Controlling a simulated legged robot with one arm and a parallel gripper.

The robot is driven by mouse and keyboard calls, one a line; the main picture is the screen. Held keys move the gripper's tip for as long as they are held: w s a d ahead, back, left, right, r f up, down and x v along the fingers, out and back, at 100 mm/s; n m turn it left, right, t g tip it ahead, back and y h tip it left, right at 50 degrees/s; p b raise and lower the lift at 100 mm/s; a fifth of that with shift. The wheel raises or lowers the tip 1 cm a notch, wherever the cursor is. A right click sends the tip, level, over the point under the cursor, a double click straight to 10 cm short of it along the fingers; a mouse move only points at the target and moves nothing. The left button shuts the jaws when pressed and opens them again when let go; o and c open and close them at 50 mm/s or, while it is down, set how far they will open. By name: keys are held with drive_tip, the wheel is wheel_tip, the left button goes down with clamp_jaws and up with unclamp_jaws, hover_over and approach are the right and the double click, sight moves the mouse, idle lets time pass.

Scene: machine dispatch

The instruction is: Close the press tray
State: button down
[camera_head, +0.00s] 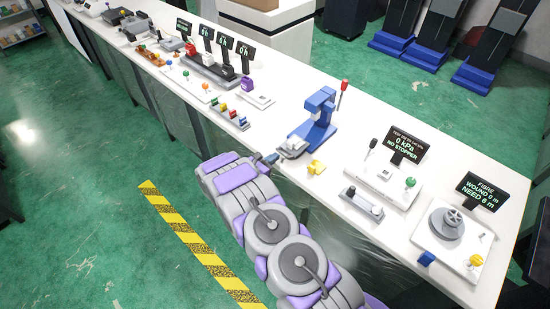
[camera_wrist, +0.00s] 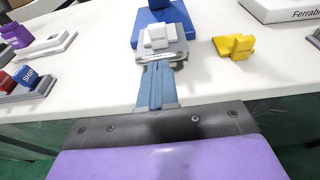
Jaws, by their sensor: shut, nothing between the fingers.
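The blue press (camera_head: 319,112) with a red-knobbed lever stands on the white bench. Its grey metal tray (camera_head: 291,149) sticks out from the press toward the bench's front edge. In the wrist view the tray (camera_wrist: 177,52) carries a pale stepped block (camera_wrist: 160,37), with the blue press base (camera_wrist: 150,18) behind it. My gripper (camera_head: 271,159) is at the front side of the tray, low over the bench edge. In the wrist view my gripper (camera_wrist: 158,68) is shut and empty, its tips at the tray's front edge. I cannot tell whether they touch it.
A yellow block (camera_wrist: 235,46) lies right of the tray. A pad with colored blocks (camera_head: 229,111) and a purple item (camera_head: 246,83) are to the left. A gauge panel (camera_head: 390,180) and a fibre winder (camera_head: 447,223) are to the right.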

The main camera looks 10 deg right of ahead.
sight(290, 143)
drive_tip(key=shift+w+d+f, duration=0.1)
drive_tip(key=shift+w+d, duration=0.4)
drive_tip(key=shift+d, duration=0.05)
drive_tip(key=x, duration=0.3)
drive_tip(key=r+x, duration=0.1)
drive_tip(key=x, duration=0.3)
drive_tip(key=r+x, duration=0.1)
drive_tip(key=x, duration=0.2)
drive_tip(key=shift+w+d, duration=0.1)
drive_tip(key=shift+d, duration=0.3)
drive_tip(key=shift+w+d, duration=0.15)
drive_tip(key=shift+d, duration=0.05)
drive_tip(key=shift+w+a+r, duration=0.1)
drive_tip(key=shift+r, duration=0.1)
